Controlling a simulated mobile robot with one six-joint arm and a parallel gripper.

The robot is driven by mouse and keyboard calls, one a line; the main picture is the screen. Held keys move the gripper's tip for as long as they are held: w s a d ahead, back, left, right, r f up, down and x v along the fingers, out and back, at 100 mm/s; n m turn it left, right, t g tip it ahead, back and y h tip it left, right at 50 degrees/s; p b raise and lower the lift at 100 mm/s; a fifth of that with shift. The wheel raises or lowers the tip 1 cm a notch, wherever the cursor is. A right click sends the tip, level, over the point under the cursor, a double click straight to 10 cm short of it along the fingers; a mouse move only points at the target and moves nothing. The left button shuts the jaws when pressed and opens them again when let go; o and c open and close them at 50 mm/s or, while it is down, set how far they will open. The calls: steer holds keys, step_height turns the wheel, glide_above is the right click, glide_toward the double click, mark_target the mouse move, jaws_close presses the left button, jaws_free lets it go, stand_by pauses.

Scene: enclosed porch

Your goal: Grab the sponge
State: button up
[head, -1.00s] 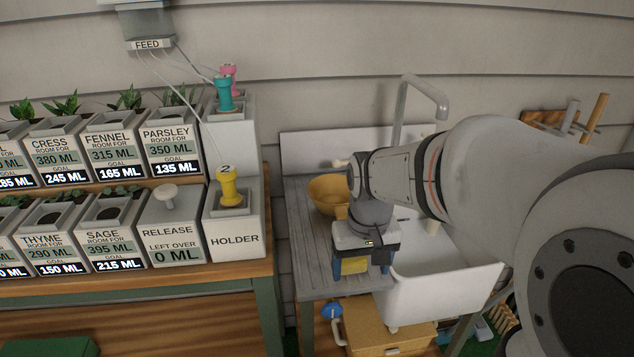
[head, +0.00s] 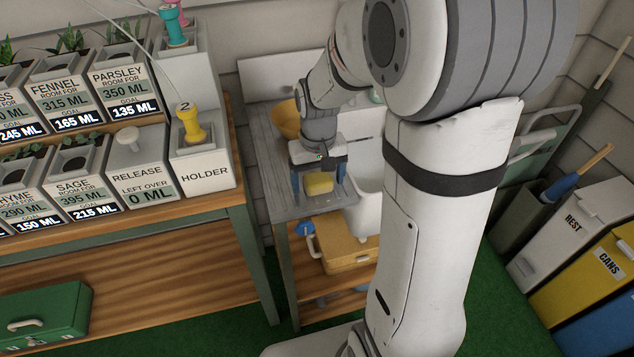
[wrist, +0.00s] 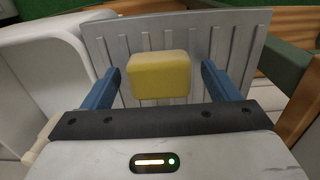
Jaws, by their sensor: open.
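A yellow sponge (head: 319,183) lies on the grey slatted drainboard (head: 275,172) beside the sink. It also shows in the wrist view (wrist: 159,76), lying between my two blue fingers. My gripper (head: 320,184) is open over the drainboard, pointing down, with one finger on each side of the sponge. In the wrist view my gripper (wrist: 158,85) shows a gap on both sides of the sponge, wider on the right. Whether the fingertips touch the board cannot be told.
A white sink (head: 369,190) is right of the drainboard, and a yellow bowl (head: 286,119) stands behind my gripper. A planter bench with a HOLDER block (head: 203,170) stands at the left.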

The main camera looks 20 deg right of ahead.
steer(key=shift+c, duration=0.4)
steer(key=c, duration=1)
